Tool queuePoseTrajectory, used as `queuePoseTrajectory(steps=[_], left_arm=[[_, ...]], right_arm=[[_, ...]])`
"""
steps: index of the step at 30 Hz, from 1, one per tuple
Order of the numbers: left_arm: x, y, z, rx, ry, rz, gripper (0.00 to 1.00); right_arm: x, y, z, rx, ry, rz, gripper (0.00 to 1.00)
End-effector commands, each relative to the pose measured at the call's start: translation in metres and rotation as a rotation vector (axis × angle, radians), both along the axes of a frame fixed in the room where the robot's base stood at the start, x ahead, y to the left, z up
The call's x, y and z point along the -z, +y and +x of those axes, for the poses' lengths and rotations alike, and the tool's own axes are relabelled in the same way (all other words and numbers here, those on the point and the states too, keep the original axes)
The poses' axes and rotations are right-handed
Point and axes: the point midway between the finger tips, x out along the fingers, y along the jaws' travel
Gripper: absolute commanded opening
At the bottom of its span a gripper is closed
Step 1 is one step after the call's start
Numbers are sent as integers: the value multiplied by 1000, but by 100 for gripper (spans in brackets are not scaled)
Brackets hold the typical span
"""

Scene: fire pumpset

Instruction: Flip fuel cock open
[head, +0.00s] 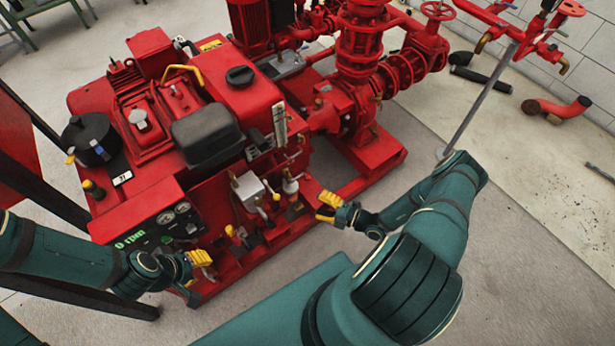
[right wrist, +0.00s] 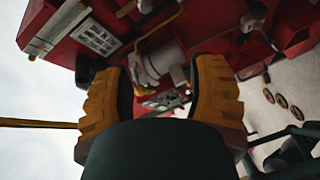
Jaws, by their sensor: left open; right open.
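The red pump engine (head: 165,125) stands on the floor, its front side facing me. Small levers and valves with yellow tips sit low on that side, among them a yellow-tipped lever (head: 276,197) by a grey-white box (head: 248,189). I cannot tell for sure which one is the fuel cock. My right gripper (head: 328,207) is open and empty, to the right of these levers and apart from them. In the right wrist view its yellow fingers (right wrist: 160,85) are spread, with a pale cylindrical fitting (right wrist: 158,62) beyond them. My left gripper (head: 203,264) is open by the gauge panel's lower edge.
The gauge panel (head: 160,230) with dials and a green readout is at the lower left of the engine. A red pump with pipes (head: 362,75) stands behind. A thin grey pole (head: 485,100) rises at the right.

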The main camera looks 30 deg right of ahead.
Motion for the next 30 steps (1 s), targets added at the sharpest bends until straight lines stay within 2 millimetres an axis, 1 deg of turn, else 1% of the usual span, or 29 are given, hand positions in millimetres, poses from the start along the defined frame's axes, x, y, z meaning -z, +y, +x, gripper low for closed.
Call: queuePoseTrajectory(steps=[1, 3, 6, 8, 11, 13, 24, 30], left_arm=[[-1, 0, 0, -1, 0, 0, 39], [-1, 0, 0, -1, 1, 0, 39], [-1, 0, 0, -1, 1, 0, 39], [-1, 0, 0, -1, 1, 0, 39], [0, 0, 0, 0, 0, 0, 39], [1, 0, 0, 0, 0, 0, 39], [8, 0, 1, 0, -4, 1, 39], [11, 0, 2, -1, -5, 1, 39]], right_arm=[[6, -20, -5, 99, 11, 71, 57], [9, -40, -9, 195, 15, 146, 57], [11, -56, -12, 268, 12, 203, 57], [12, -59, -10, 285, 10, 217, 57], [12, -57, -1, 287, 9, 221, 57], [12, -53, 9, 284, 10, 220, 57], [12, -33, 78, 281, 10, 216, 57], [12, -25, 106, 282, 10, 216, 57]])
